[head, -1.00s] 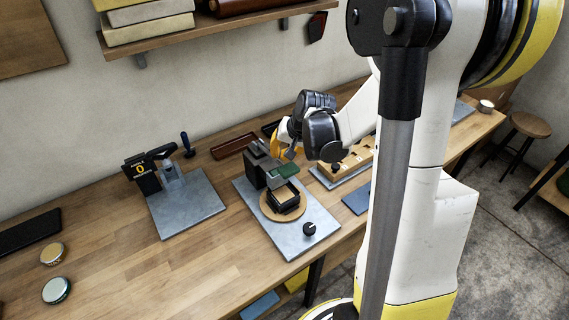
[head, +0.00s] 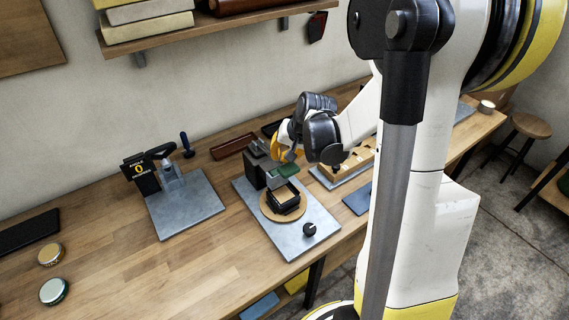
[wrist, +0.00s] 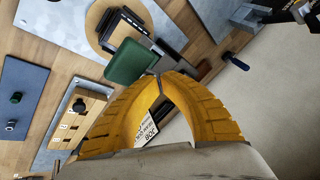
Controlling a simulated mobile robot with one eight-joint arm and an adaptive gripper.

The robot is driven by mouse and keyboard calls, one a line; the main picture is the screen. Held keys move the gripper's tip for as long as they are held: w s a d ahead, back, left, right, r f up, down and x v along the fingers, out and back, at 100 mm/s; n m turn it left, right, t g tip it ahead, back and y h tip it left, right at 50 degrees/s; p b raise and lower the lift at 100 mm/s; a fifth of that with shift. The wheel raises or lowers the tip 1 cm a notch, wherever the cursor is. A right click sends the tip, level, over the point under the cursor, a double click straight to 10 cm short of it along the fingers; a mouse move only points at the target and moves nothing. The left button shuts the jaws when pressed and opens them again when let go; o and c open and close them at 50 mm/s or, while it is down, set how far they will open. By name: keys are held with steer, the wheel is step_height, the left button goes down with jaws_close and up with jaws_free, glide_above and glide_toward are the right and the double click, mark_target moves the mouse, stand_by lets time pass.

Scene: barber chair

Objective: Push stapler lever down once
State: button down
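A lever device, apparently the stapler (head: 172,174), stands on a grey plate at the left of the workbench. Its dark-ended lever (head: 160,151) sticks out at the top, beside a black counter (head: 140,168) reading 0. Part of this device shows at the top right edge of the wrist view (wrist: 285,12). My gripper (head: 284,156) is to its right, above the middle fixture and apart from the lever. In the wrist view the yellow fingertips (wrist: 158,75) meet with nothing seen between them. They appear close to the fixture's green pad (wrist: 132,60); contact cannot be told.
The middle fixture has a black frame (head: 284,206) on a round wooden disc and a knob (head: 309,229). A brown tray (head: 233,145) and wooden block (head: 352,163) are nearby. The bench's left front is mostly clear, with two round tins (head: 53,291).

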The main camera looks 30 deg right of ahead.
mark_target(281, 164)
steer(key=shift+s+f+b, duration=0.15)
steer(key=shift+f+b, duration=0.55)
steer(key=shift+f, duration=0.05)
steer(key=shift+s+f+b, duration=0.1)
steer(key=shift+f+b, duration=0.6)
steer(key=shift+f, duration=0.05)
stand_by(1.0)
steer(key=shift+r, duration=0.15)
stand_by(0.4)
steer(key=shift+w+r+p, duration=0.15)
steer(key=shift+r+p, duration=0.55)
steer(key=shift+r, duration=0.25)
steer(key=shift+w+r+p, duration=0.15)
steer(key=shift+r+p, duration=0.5)
steer(key=shift+r, duration=0.25)
steer(key=shift+w+r+p, duration=0.25)
steer(key=shift+r+p, duration=0.65)
steer(key=shift+r, duration=0.4)
steer(key=shift+w+r+p, duration=0.2)
steer(key=shift+r+p, duration=0.7)
steer(key=shift+r, duration=0.35)
steer(key=shift+f, duration=0.1)
